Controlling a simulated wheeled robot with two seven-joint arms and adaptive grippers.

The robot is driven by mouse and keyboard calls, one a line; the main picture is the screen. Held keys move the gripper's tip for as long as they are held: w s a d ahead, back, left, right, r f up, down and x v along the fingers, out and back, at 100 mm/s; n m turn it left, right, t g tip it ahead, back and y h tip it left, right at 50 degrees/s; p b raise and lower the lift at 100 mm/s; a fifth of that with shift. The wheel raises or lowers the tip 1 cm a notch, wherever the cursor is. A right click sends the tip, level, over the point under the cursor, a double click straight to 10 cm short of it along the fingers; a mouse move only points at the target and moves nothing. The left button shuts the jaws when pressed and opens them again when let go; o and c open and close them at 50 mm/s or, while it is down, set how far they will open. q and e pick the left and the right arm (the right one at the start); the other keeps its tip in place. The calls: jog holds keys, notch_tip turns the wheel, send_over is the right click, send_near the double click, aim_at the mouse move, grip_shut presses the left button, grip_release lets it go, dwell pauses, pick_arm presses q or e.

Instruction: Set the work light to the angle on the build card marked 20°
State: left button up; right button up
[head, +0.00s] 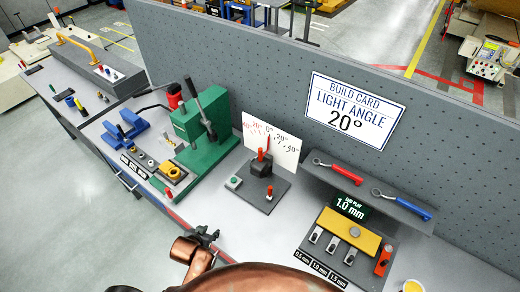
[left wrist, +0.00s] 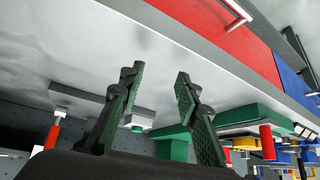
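The build card (head: 352,108) on the grey back panel reads "LIGHT ANGLE 20°". Below it on the bench is a dark block with a red knob (head: 262,163) on a dark base plate (head: 250,190), apparently the work light's pivot. Behind it stands a white angle scale (head: 285,150) with red and black marks, too small to read surely. A red pointer stands nearly upright before the scale. My left gripper (head: 206,238) is near the bench's front edge, left of and nearer than the base plate. Its fingers (left wrist: 150,105) are apart and empty. My right gripper is not visible.
A green press (head: 203,120) stands left of the light fixture. On the right are a gauge block station (head: 345,245) and a shelf (head: 365,190) with two wrenches. Bench before the plate is clear.

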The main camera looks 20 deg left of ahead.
pick_arm(q)
jog(key=w+d+r+t+h, duration=0.1)
jog(key=w+d+r+t, duration=0.2)
jog(key=w+r, duration=0.35)
jog(key=w+d+r+t, duration=0.3)
jog(key=w, duration=0.6)
jog(key=m+t+h, duration=0.1)
jog(key=t+h, duration=0.1)
jog(key=t, duration=0.3)
send_near(260, 152)
jog(key=w, duration=0.6)
jog(key=w+p, duration=0.1)
jog(key=w+d+p, duration=0.1)
jog(key=w, duration=0.1)
jog(key=shift+w+r, duration=0.3)
jog(key=shift+w, duration=0.05)
jog(key=shift+w+d, duration=0.1)
jog(key=shift+w, duration=0.5)
jog(key=shift+c, duration=0.6)
jog(key=c, duration=0.6)
grip_shut()
jog(key=shift+f, duration=0.1)
